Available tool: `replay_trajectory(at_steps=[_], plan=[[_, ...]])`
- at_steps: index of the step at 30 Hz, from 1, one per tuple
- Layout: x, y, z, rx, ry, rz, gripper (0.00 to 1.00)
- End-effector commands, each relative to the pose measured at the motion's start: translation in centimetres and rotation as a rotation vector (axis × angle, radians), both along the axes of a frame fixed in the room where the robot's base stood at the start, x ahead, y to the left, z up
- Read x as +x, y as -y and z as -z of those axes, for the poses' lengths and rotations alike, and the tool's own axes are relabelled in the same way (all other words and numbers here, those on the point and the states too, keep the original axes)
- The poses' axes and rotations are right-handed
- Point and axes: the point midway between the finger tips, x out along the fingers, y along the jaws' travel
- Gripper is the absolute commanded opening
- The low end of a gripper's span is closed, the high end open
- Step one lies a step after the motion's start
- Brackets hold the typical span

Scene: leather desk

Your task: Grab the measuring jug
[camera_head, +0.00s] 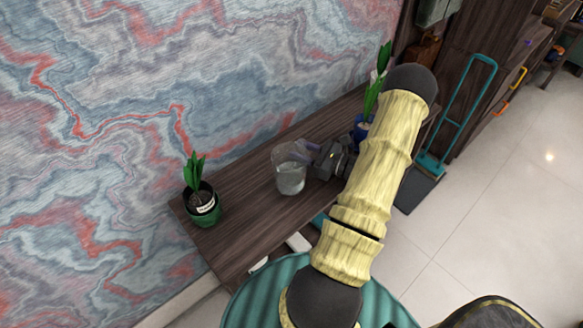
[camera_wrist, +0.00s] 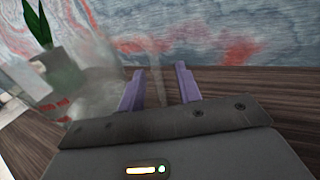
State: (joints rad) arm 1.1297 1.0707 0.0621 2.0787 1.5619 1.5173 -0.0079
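The measuring jug (camera_head: 290,172) is a clear vessel standing upright on the dark wooden top. In the wrist view the see-through jug (camera_wrist: 92,88) fills the left side, with red markings on it. My gripper (camera_head: 308,148) comes in from the right at the jug's upper right side. In the wrist view its two purple fingers (camera_wrist: 160,68) are spread apart. A pale upright strip, perhaps the jug's handle or edge, shows between or behind them. I cannot tell whether either finger touches the jug.
A plant in a green pot (camera_head: 203,207) stands left of the jug. Another plant in a blue pot (camera_head: 361,130) stands behind my arm. A marbled wall (camera_head: 120,120) runs along the back of the wooden top (camera_head: 245,222). Bare wood lies between the jug and the green pot.

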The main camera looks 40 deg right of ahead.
Motion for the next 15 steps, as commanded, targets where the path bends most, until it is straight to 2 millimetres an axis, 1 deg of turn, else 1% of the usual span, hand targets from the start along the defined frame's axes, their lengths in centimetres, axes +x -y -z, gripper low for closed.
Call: replay_trajectory(at_steps=[11, 12, 14, 15], plan=[[-0.04, 0.02, 0.01, 0.0, 0.0, 0.0, 0.34], [-0.04, 0.02, 0.01, 0.0, 0.0, 0.0, 0.32], [-0.05, 0.03, 0.01, 0.0, 0.0, 0.0, 0.2], [-0.05, 0.03, 0.01, 0.0, 0.0, 0.0, 0.13]])
